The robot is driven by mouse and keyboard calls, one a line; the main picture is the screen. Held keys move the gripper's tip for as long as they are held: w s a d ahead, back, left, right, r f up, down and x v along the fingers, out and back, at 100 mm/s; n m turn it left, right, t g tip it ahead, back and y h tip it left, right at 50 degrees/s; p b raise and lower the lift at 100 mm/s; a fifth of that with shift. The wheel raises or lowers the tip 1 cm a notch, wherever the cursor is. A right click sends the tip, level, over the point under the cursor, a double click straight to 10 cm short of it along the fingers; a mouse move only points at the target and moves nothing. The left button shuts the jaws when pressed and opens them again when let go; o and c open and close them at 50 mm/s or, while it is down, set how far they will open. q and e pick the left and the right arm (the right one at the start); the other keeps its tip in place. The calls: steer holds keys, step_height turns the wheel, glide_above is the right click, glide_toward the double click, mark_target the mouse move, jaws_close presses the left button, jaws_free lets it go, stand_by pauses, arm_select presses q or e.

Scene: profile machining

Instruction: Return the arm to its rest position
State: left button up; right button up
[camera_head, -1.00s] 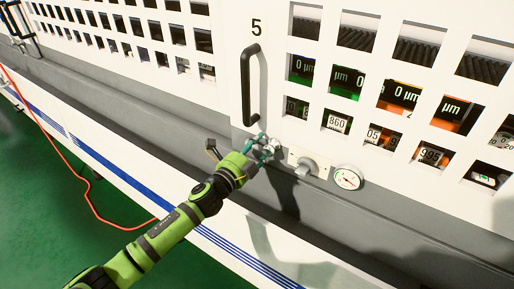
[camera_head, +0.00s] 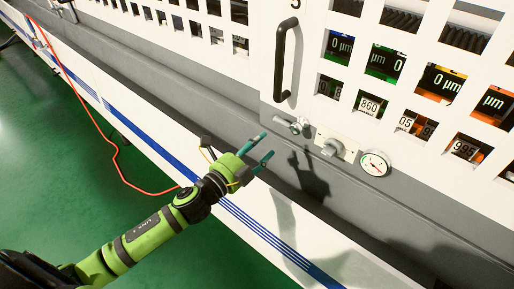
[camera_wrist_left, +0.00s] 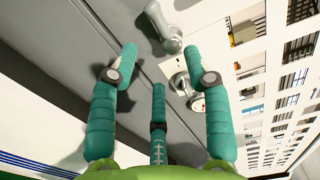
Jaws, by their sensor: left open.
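My left gripper (camera_head: 266,148) is open and empty, with its teal fingers spread. It hangs in front of the machine, lower left of a small metal knob (camera_head: 299,126) on the grey ledge, and apart from it. In the left wrist view the spread fingers (camera_wrist_left: 152,88) show with nothing between them. A metal handle (camera_wrist_left: 163,28) shows beyond the fingertips there. My green left arm reaches in from the lower left of the head view. My right gripper is not in view.
The white machine front has a black door handle (camera_head: 285,60), a grey rotary switch (camera_head: 335,147) and a round gauge (camera_head: 375,163). Windows show displays with µm readings. An orange cable (camera_head: 117,160) runs down to the green floor (camera_head: 60,190), which is clear at left.

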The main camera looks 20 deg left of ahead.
arm_select(q)
steer(key=shift+s+a, duration=0.15)
steer(key=shift+s, duration=0.1)
stand_by(0.3)
